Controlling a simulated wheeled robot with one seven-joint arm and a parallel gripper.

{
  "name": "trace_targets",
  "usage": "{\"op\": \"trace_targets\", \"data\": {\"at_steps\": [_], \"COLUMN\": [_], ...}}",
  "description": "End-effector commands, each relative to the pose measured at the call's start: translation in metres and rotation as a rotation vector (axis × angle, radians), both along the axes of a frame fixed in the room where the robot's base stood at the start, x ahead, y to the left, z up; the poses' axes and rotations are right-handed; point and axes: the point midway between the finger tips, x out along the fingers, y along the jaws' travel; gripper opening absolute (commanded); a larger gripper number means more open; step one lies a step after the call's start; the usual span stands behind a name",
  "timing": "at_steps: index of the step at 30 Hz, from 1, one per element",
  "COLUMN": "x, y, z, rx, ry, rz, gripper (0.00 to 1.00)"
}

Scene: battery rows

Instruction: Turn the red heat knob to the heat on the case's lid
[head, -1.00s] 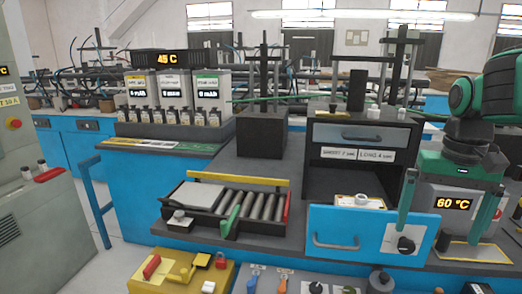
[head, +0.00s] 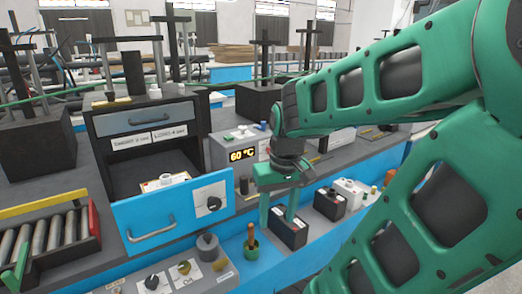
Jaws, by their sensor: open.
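A grey box with an orange display (head: 242,155) reading 60 °C stands on the bench, just left of my wrist. A small reddish part shows at its right edge, partly behind my arm; I cannot tell whether it is the red heat knob. My gripper (head: 277,216) is open and points down in front of this box, over the blue bench front. One finger hangs beside a dark box with a pale top (head: 287,232); contact cannot be told. I cannot make out which case's lid carries the heat, and no heat mark is readable on one.
A roller tray (head: 93,222) is at far left. My arm covers the right side.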

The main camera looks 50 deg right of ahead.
Motion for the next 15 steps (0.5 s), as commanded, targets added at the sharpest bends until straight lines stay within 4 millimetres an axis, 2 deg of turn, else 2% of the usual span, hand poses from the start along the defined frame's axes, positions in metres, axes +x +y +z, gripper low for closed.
{"op": "trace_targets", "data": {"at_steps": [6, 11, 15], "x": [0.073, 0.119, 0.151], "y": [-0.060, -0.110, -0.160], "z": [0.017, 0.029, 0.041], "rx": [-0.048, -0.092, -0.138], "ry": [-0.159, -0.282, -0.396], "rz": [0.083, 0.146, 0.195], "gripper": [0.47, 0.47, 0.47]}}
